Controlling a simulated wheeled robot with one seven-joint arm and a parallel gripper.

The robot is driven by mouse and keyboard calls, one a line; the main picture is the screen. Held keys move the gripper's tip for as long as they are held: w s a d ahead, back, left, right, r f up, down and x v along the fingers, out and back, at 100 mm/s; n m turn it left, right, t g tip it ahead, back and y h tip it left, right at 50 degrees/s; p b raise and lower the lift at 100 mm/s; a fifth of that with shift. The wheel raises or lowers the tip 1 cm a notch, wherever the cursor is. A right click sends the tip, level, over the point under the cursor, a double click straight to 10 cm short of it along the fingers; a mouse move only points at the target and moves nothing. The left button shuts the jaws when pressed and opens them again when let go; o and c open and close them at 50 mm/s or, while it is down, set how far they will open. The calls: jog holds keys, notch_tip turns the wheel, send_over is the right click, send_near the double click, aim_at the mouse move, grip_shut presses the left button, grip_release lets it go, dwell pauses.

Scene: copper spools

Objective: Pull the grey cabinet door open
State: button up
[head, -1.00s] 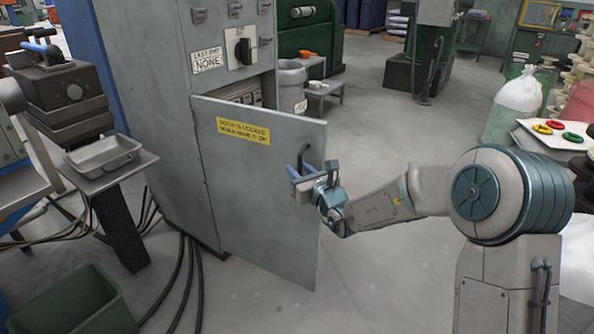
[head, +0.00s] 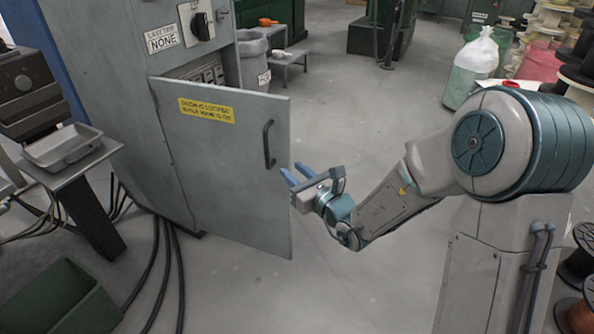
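The grey cabinet door (head: 220,180) is partly open, hinged on its left side, with a yellow label on its upper part. Its dark bar handle (head: 268,145) is upright near the right edge and nothing grips it. The grey cabinet (head: 110,60) stands behind it, and part of its inside shows above the door. My gripper (head: 293,175) is just right of the door's edge, apart from the handle. Its two blue fingers look spread and hold nothing.
A metal tray (head: 62,148) sits on a stand at the left. A green bin (head: 60,300) and dark cables (head: 165,270) lie on the floor. A grey bin (head: 252,62) stands behind the door.

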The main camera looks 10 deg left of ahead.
jog(key=shift+s+d, duration=0.2)
